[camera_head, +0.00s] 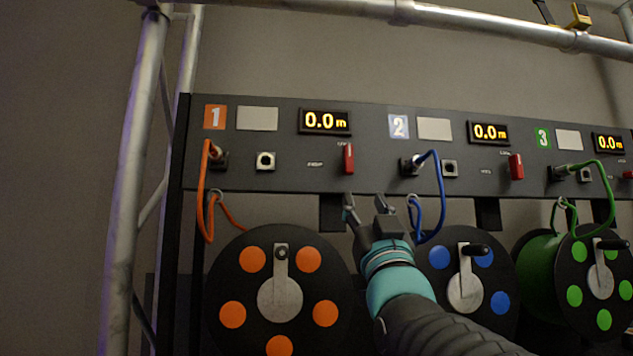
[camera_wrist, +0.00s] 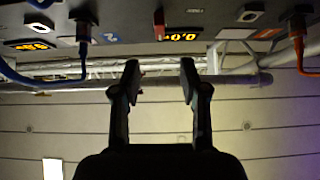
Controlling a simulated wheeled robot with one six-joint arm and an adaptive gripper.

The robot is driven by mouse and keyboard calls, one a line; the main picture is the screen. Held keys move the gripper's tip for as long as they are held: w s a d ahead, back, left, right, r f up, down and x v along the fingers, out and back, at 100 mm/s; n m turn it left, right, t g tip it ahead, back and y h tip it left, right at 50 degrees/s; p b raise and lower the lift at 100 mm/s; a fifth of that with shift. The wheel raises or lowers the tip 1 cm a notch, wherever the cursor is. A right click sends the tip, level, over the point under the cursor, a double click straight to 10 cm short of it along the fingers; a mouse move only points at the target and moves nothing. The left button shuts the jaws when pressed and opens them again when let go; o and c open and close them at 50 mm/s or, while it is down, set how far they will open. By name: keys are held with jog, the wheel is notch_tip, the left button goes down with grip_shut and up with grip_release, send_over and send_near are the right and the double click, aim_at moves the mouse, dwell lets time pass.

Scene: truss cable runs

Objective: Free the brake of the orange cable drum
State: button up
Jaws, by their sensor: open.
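The orange cable drum (camera_head: 235,275), a black disc with orange dots and a grey crank plate, hangs below panel section 1 in the head view. A red brake lever (camera_head: 348,158) sits on that section, under the 0.0 m display, and points straight up and down. In the wrist view the red lever (camera_wrist: 159,27) shows at the top, beyond the fingertips and roughly in line with the gap between them. My gripper (camera_head: 366,206) is open and empty, just below the panel's lower edge and slightly right of the lever. It also shows in the wrist view (camera_wrist: 160,65).
The black panel (camera_head: 285,179) also carries blue section 2 and green section 3, with red levers (camera_head: 516,167). An orange cable (camera_head: 203,195) loops at left. A blue cable (camera_head: 441,185) hangs close right of my gripper. A truss upright (camera_head: 130,190) stands at left.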

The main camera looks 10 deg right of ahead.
aim_at(350, 164)
jog(key=p+x, duration=0.4)
jog(key=x, duration=1)
jog(key=shift+f, duration=0.1)
grip_shut()
